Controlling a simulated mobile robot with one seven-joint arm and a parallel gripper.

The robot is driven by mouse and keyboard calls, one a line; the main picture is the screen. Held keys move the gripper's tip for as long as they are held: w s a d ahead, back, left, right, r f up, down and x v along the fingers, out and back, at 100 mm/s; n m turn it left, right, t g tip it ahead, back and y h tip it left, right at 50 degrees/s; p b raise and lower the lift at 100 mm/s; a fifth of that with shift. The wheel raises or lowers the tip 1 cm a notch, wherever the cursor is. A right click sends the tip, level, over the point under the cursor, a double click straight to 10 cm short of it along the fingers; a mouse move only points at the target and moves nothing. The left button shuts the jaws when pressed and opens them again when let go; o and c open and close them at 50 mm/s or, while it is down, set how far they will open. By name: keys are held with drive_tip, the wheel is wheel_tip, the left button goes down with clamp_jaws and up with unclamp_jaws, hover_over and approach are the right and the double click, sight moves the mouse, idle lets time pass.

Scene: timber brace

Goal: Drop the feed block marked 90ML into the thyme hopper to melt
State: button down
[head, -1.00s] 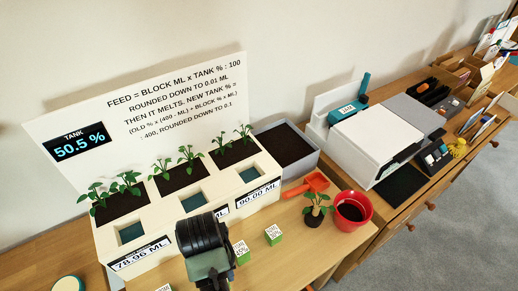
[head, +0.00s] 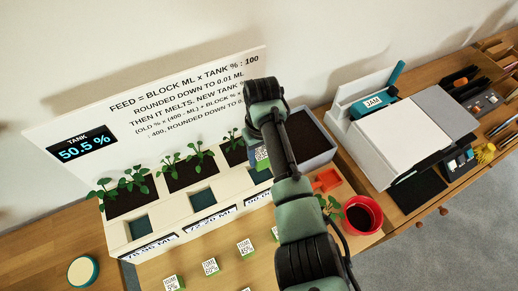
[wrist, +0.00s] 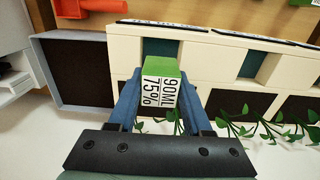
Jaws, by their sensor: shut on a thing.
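My gripper (wrist: 160,100) is shut on a green block with a white label reading 90ML 75% (wrist: 161,90). In the head view the block (head: 262,155) shows beside my arm, over the right end of the cream planter (head: 118,236). In the wrist view the right hopper opening (wrist: 158,47) lies behind the block, partly hidden by it. The block appears above the opening; the exact height is unclear. The middle hopper opening (head: 203,199) and left hopper opening (head: 140,227) are uncovered. I cannot read which hopper is thyme.
Several other labelled green blocks, one of them (head: 245,247), stand before the planter. A grey soil box (head: 312,150), a red pot (head: 362,213) and an orange scoop (head: 327,180) are at the right. The tank display (head: 82,148) reads 50.5 %.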

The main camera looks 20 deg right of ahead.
wheel_tip(320, 180, down, 7)
drive_tip(key=b, duration=0.6)
drive_tip(key=shift+f+b, duration=0.2)
drive_tip(key=shift+b, duration=0.15)
drive_tip(key=shift+c, duration=1.3)
unclamp_jaws()
wheel_tip(320, 180, up, 13)
drive_tip(key=shift+p, duration=0.35)
